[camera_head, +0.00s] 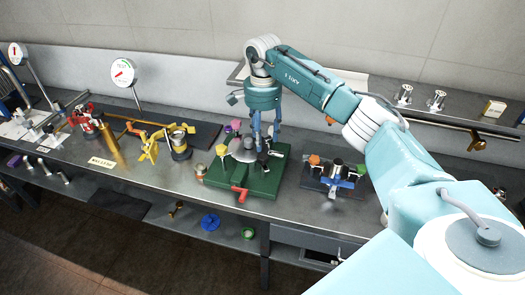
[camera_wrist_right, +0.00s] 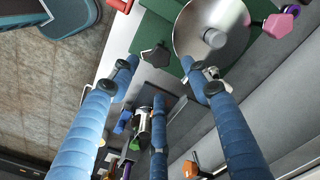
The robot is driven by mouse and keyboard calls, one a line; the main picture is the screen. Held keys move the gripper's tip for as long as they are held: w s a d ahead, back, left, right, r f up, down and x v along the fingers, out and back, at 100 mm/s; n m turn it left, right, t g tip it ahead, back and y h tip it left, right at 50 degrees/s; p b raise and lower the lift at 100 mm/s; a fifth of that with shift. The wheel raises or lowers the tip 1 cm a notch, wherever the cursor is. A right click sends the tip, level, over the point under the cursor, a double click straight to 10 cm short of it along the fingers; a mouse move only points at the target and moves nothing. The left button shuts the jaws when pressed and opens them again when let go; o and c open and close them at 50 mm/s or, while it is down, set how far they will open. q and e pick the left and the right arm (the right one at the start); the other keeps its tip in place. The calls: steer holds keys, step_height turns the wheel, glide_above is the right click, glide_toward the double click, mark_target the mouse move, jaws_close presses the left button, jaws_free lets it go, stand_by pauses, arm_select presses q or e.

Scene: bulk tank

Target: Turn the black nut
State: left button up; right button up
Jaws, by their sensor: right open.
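The black nut (camera_wrist_right: 155,57) is a dark hex knob on the green fixture (camera_wrist_right: 158,32), beside a round grey metal dome (camera_wrist_right: 212,30). In the head view the green fixture (camera_head: 262,186) stands on the bench, and the dome (camera_head: 243,149) shows left of my fingers. The nut there is small and partly hidden near my fingertips. My right gripper (camera_head: 267,142) points down over the fixture. In the wrist view my right gripper (camera_wrist_right: 159,68) has its blue fingers spread, with the nut seen between them; contact cannot be told. My left gripper is out of view.
A pink knob (camera_wrist_right: 279,24) stands beyond the dome, and a red handle (camera_head: 240,193) sticks out at the fixture's front. A blue device with an orange knob (camera_head: 314,160) stands to the right. Brass and yellow parts (camera_head: 150,148) stand to the left.

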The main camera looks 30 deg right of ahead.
mark_target(263, 156)
step_height(263, 156, down, 7)
steer(key=shift+r+p, duration=0.15)
steer(key=shift+p, duration=1.05)
steer(key=shift+f, duration=0.45)
steer(key=c, duration=1.1)
steer(key=shift+c, duration=0.2)
